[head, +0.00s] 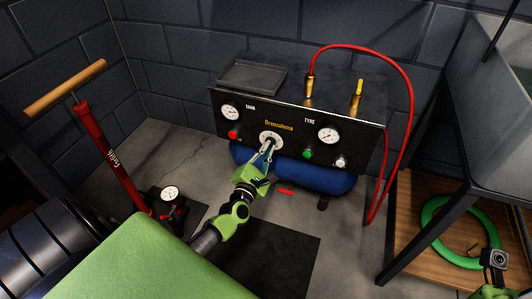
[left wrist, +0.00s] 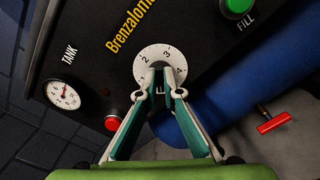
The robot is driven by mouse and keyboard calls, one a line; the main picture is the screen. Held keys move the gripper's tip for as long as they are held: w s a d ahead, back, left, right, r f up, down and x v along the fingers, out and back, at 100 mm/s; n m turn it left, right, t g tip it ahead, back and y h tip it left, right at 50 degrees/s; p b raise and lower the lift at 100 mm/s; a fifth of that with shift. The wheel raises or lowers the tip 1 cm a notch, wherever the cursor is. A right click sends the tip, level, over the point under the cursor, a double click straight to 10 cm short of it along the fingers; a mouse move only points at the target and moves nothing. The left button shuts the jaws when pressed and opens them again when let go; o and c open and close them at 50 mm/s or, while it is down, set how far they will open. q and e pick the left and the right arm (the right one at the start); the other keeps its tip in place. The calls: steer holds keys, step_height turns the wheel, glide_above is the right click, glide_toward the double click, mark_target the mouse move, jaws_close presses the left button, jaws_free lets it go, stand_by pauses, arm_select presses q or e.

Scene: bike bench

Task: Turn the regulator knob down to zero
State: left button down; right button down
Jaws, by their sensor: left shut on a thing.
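The regulator's white dial (head: 264,136) is at the middle of the compressor's black front panel (head: 295,124). In the left wrist view, the dial (left wrist: 158,54) shows the numerals 1 to 4. My left gripper (head: 269,147) reaches up to the dial from the front. In the left wrist view, its fingertips (left wrist: 160,72) are closed in on the dial's centre, shut on the regulator knob. The knob itself is mostly hidden between the fingers, so its pointer setting cannot be read.
The tank gauge (head: 231,112) and red button (head: 233,134) are left of the dial; the tyre gauge (head: 329,135) and green button (head: 307,154) are right. A red hose (head: 411,100) arcs overhead. A floor pump (head: 112,150) stands left.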

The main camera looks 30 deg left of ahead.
arm_select(q)
steer(key=shift+a+r, duration=0.2)
steer(key=shift+a, duration=0.15)
steer(key=c, duration=1.7)
jaws_free()
steer(key=shift+s+a, duration=0.1)
steer(key=shift+f, duration=0.15)
steer(key=shift+d, duration=0.2)
steer(key=v, duration=1.2)
steer(key=shift+s, duration=0.4)
steer(key=shift+d, duration=0.1)
